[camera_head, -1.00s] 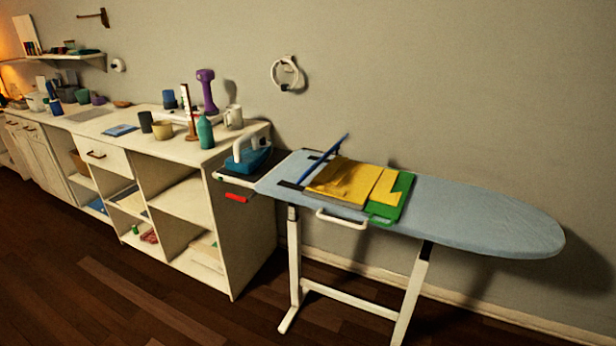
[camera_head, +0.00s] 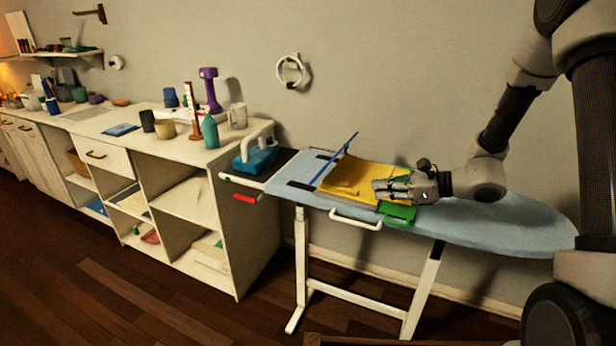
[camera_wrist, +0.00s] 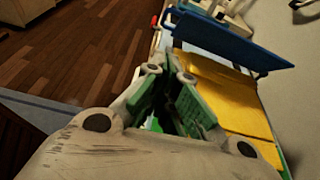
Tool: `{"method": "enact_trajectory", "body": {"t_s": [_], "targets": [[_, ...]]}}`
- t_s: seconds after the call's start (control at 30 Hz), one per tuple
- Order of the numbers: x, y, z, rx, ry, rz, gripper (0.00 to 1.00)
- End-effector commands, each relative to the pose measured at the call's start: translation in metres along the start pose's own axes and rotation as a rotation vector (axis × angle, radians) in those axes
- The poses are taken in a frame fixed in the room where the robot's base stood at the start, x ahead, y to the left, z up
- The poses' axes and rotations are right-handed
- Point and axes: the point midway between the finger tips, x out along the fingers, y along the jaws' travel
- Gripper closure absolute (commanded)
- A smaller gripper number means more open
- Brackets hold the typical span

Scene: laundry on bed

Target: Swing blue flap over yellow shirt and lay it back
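The blue flap (camera_head: 335,163) stands tilted up at the left side of the yellow shirt, hinged near the board's left end. It also shows in the wrist view (camera_wrist: 228,41) as a long blue panel beyond my fingers. The yellow shirt (camera_head: 350,179) lies flat on the folding board, beside a green panel (camera_head: 398,213). In the wrist view the shirt (camera_wrist: 225,92) is to the right of my fingers. My gripper (camera_head: 378,190) is above the shirt's right part and the green panel, hiding some of both. Its fingers are drawn close together, with nothing seen held.
The ironing board (camera_head: 470,222) carries the folding board, with a white handle (camera_head: 356,219) at its front edge. A blue iron (camera_head: 256,160) stands left of it. A white shelf unit (camera_head: 185,250) with bottles and cups stands at left. The wall is close behind.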

Motion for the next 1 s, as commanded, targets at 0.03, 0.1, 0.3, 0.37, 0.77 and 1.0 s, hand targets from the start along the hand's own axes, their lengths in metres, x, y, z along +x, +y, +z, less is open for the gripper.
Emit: {"method": "enact_trajectory", "body": {"t_s": [0.03, 0.1, 0.3, 0.37, 0.77, 1.0], "targets": [[0.001, -0.005, 0.004, 0.027, -0.014, -0.02, 1.0], [0.004, -0.006, 0.007, 0.058, -0.026, -0.027, 1.0], [0.025, -0.005, 0.007, 0.07, -0.024, -0.021, 1.0], [0.036, -0.005, 0.007, 0.068, -0.023, -0.02, 1.0], [0.113, -0.008, 0.02, 0.063, -0.024, -0.022, 1.0], [0.128, -0.009, 0.035, 0.065, -0.023, -0.022, 1.0]]}}
